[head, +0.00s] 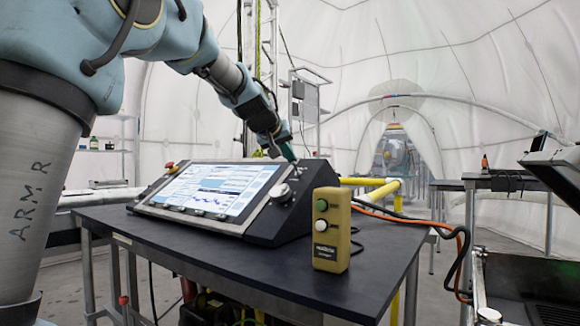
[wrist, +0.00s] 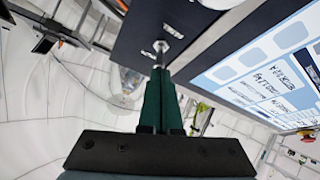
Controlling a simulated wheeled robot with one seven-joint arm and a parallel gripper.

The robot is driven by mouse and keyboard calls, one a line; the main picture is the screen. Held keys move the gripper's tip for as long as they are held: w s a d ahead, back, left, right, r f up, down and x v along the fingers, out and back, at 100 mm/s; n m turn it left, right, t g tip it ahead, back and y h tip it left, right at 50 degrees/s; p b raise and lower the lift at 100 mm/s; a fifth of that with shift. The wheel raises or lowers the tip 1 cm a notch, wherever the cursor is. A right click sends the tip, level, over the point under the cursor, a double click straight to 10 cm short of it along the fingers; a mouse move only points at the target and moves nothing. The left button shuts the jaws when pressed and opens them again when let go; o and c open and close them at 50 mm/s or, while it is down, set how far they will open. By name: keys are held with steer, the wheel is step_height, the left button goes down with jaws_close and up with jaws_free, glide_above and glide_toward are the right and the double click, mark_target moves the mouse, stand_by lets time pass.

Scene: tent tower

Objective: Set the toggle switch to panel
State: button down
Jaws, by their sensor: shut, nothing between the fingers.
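The toggle switch (wrist: 161,46) is a small metal lever on the dark side panel of the console, in the wrist view. My gripper (wrist: 159,72) is shut and empty, its green fingertips right at the lever's near side; I cannot tell if they touch it. In the head view my gripper (head: 288,152) points down at the upper right part of the console (head: 312,190). The switch is too small there to make out clearly, and its labels and set position are unreadable.
A lit screen (head: 215,188) fills the console's front, with a round knob (head: 281,193) at its right. A tan button box (head: 331,229) stands on the dark table (head: 285,272). Yellow rails (head: 376,190) and an orange cable (head: 440,228) lie behind and right.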

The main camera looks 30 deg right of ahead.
steer(key=shift+a+f+b, duration=0.1)
steer(key=shift+f+b, duration=0.15)
steer(key=shift+b, duration=0.8)
steer(key=shift+r+h, duration=0.2)
steer(key=shift+h, duration=0.1)
steer(key=shift+w+d+p, duration=0.4)
steer(key=shift+d+p, duration=0.15)
steer(key=shift+d, duration=0.15)
